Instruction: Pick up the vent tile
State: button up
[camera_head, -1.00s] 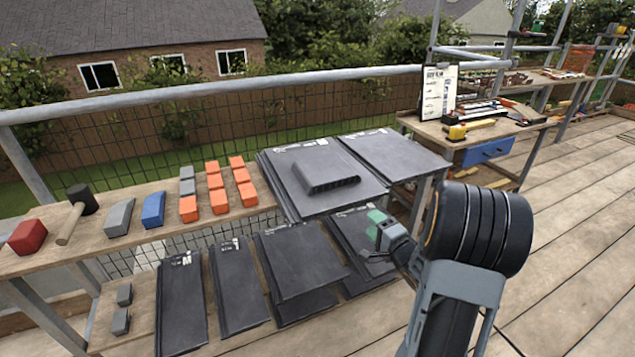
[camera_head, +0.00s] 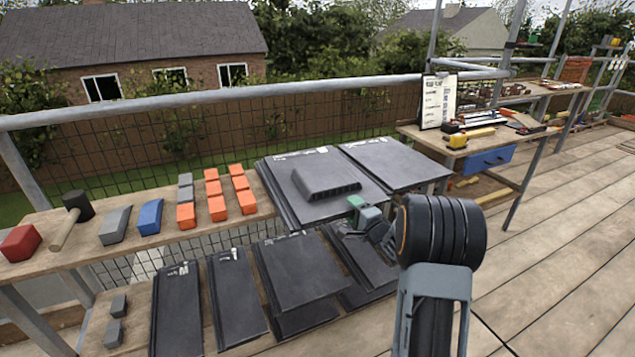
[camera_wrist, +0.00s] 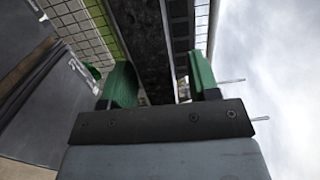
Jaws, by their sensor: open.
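The vent tile appears to be the dark grey piece with a raised hood and a slotted front (camera_head: 325,182). In the head view it lies on top of a stack of flat dark tiles (camera_head: 290,168) on the bench. My gripper (camera_head: 356,203) has green fingertips and is just in front of the vent tile's right front end, close to it. In the wrist view the gripper (camera_wrist: 160,82) is open, its green fingers apart. A long dark surface (camera_wrist: 150,40) runs between and beyond them. I cannot tell whether it touches either finger.
Another flat dark tile stack (camera_head: 395,163) lies to the right. Orange blocks (camera_head: 217,208), a blue block (camera_head: 151,216) and a mallet (camera_head: 76,207) sit on the left bench. A railing (camera_head: 200,104) runs behind. The deck at right is clear.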

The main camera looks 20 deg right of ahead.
jog(key=shift+w+a, duration=0.2)
jog(key=shift+w, duration=0.85)
jog(key=shift+c, duration=0.2)
grip_shut()
jog(key=shift+r, duration=0.2)
